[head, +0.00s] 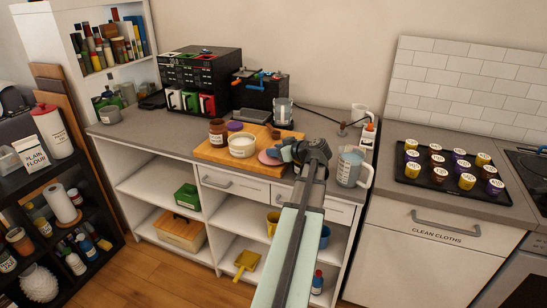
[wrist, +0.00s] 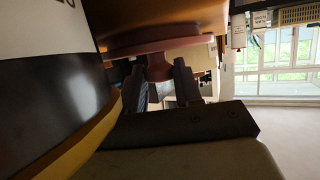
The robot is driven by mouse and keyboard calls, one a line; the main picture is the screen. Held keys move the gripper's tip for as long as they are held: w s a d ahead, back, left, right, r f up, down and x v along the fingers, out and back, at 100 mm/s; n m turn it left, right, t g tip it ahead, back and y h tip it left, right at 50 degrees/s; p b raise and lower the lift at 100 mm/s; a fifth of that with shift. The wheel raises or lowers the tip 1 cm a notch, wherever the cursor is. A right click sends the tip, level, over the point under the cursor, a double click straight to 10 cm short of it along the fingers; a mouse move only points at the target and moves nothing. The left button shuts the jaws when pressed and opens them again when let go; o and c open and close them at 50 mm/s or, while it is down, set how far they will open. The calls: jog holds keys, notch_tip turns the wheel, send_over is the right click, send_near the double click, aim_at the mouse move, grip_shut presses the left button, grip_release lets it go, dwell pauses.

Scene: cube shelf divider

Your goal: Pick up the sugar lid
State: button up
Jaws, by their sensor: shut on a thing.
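The sugar lid, a flat pink disc (head: 268,158) with a knob, is at the right end of the wooden board (head: 215,154). My gripper (head: 284,153) reaches it from the right. In the wrist view the fingers (wrist: 161,85) are shut on the lid's knob (wrist: 158,67), one on each side, with the disc (wrist: 150,44) beyond them. I cannot tell whether the lid touches the board or is just above it. My gripper hides part of the lid in the head view.
A white labelled bowl (head: 242,146), a brown jar (head: 217,132) and a purple lid (head: 235,126) stand on the board. A blue-grey labelled mug (head: 350,168) stands right of my gripper. A grey canister (head: 283,111) stands behind. A tray of jars (head: 425,178) lies farther right.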

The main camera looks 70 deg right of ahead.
grip_shut()
notch_tip(320, 180, up, 9)
jog(key=shift+r, duration=0.2)
jog(key=shift+w+r, duration=0.15)
jog(key=shift+w, duration=0.15)
jog(key=w+d+r+n+y, duration=0.1)
jog(key=w+r+n+y, duration=0.4)
jog(key=w+n+y, duration=0.3)
jog(key=shift+w+d+n+y, duration=0.15)
jog(key=shift+w+n+y, duration=0.25)
jog(key=shift+w+y, duration=1.35)
